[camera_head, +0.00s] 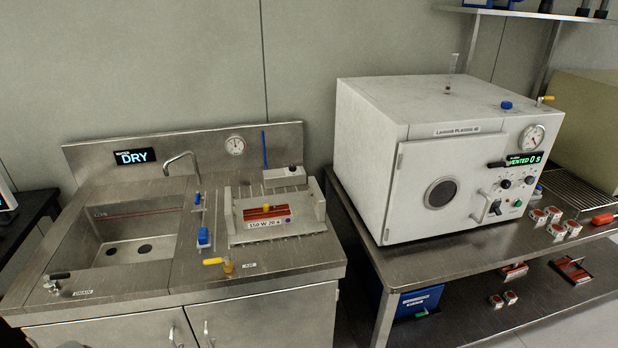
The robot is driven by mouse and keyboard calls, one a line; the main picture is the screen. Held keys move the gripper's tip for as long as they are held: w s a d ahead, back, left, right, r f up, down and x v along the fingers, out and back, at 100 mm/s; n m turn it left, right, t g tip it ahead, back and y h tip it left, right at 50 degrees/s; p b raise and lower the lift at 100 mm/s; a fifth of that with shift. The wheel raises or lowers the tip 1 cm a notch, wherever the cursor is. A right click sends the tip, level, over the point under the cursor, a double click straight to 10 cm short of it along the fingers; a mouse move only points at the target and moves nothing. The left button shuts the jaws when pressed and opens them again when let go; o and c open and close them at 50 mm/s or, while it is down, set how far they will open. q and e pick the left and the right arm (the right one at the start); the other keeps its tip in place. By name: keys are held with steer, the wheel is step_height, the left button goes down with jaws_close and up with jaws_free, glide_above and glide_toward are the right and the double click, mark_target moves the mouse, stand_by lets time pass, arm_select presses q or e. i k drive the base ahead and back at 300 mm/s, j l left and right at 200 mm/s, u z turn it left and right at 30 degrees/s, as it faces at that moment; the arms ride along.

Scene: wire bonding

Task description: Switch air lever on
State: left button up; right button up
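The air lever (214,262) is a small yellow handle on a brass valve (228,267). It sits near the front edge of the steel sink bench, beside a label reading AIR (249,265). The yellow handle points left from the valve, roughly along the front edge. Neither of my grippers shows in the head view.
The steel bench (150,283) has a sink (135,230), a faucet (183,160), a DRY display (134,157) and a slotted fixture (275,215). A drain lever (56,277) is at front left. A white plasma machine (410,110) stands on a table at right.

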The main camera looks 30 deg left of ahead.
mark_target(220, 260)
steer(key=u, duration=1.35)
